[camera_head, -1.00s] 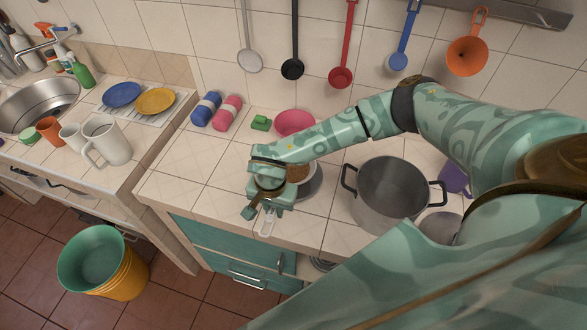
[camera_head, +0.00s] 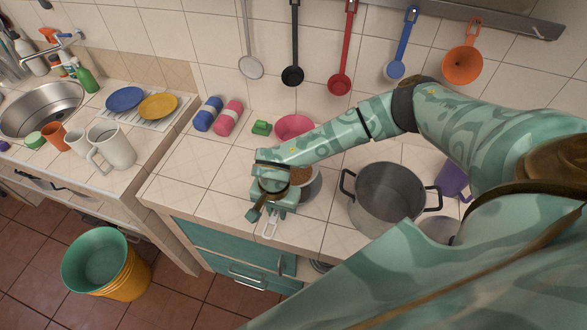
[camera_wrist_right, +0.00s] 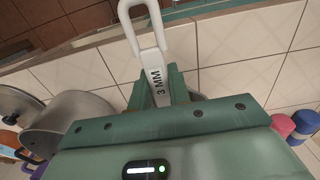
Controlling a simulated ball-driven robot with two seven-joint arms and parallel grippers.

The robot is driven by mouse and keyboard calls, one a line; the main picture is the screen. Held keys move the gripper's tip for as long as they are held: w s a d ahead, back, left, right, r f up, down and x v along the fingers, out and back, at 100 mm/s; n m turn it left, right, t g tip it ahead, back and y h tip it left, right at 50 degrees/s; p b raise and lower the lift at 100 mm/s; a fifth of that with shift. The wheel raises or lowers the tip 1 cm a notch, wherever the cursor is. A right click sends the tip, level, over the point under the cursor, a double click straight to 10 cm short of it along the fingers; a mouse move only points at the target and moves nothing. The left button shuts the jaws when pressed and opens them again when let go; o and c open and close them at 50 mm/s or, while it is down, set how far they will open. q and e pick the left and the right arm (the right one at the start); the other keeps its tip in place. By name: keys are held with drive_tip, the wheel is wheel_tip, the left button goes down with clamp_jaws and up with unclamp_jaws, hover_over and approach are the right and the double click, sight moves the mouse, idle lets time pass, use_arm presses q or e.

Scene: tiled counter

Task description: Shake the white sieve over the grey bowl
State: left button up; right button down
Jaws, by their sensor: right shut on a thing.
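My right gripper (camera_head: 272,198) is shut on the handle of the white sieve (camera_head: 270,226), whose ring end sticks out toward the counter's front edge. In the right wrist view the white handle (camera_wrist_right: 156,82), marked "3 MM", sits between the fingers (camera_wrist_right: 160,95). Brown grainy stuff (camera_head: 300,174) shows just beyond my gripper, apparently in the sieve, whose rim is mostly hidden. The grey bowl (camera_head: 311,188) shows only in part, below and to the right of the gripper. Whether the sieve touches it, I cannot tell. My left gripper is out of view.
A large grey pot (camera_head: 388,222) stands close to the right of the bowl. A pink bowl (camera_head: 294,125) and a green sponge (camera_head: 262,128) lie behind. A purple thing (camera_head: 452,178) is at the right. The tiled counter (camera_head: 200,185) left of my gripper is clear.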

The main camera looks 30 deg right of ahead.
drive_tip(key=shift+r+p, duration=1.5)
drive_tip(key=shift+r, duration=0.4)
drive_tip(key=shift+f, duration=0.1)
